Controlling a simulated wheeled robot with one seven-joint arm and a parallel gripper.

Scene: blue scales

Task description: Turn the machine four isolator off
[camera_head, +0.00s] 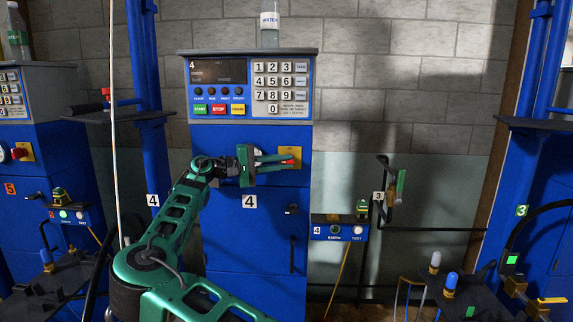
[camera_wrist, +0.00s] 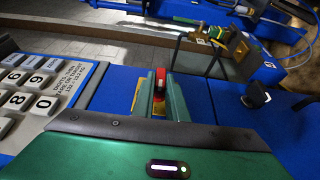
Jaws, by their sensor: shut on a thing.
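The machine four cabinet (camera_head: 257,230) is blue, with a "4" label on its front. Its isolator is a red handle (camera_head: 288,162) on a yellow plate (camera_head: 297,153) at the upper right of the cabinet front. My green gripper (camera_head: 280,161) reaches it from the left, its fingers shut on the red handle. In the wrist view the red handle (camera_wrist: 160,79) stands between the two green fingers (camera_wrist: 162,97), with parts of the yellow plate (camera_wrist: 140,96) beside it. The fingers hide part of the handle, and its exact angle is hard to tell.
A keypad panel (camera_head: 253,88) with green, red and yellow buttons sits above the isolator. A bottle (camera_head: 269,25) stands on top. A small blue box labelled 4 (camera_head: 339,231) is at the right. Another machine with a red isolator (camera_head: 19,152) stands at the left.

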